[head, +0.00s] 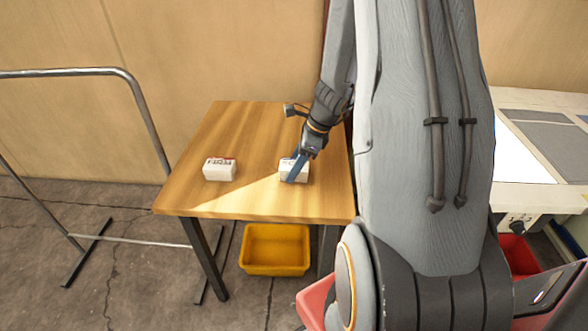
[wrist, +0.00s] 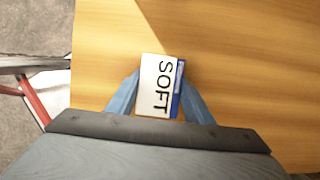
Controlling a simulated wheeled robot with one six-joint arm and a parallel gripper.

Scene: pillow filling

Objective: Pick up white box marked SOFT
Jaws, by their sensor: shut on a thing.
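The white box marked SOFT (wrist: 158,85) sits between the two blue fingers of my gripper (wrist: 160,92) in the wrist view, with a blue strip along its right side. In the head view the same box (head: 301,174) is at the right part of the wooden table (head: 240,130), partly hidden by my gripper (head: 295,170). My gripper is shut on the box. The box looks to be on or very close to the tabletop; I cannot tell if it touches. Another white box, marked FIRM (head: 219,171), stands to the left on the table.
A yellow bin (head: 275,250) is on the floor under the table. A metal rail (head: 150,120) stands to the left. A pale worktable (head: 540,140) is at the right. The table is clear between and behind the boxes.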

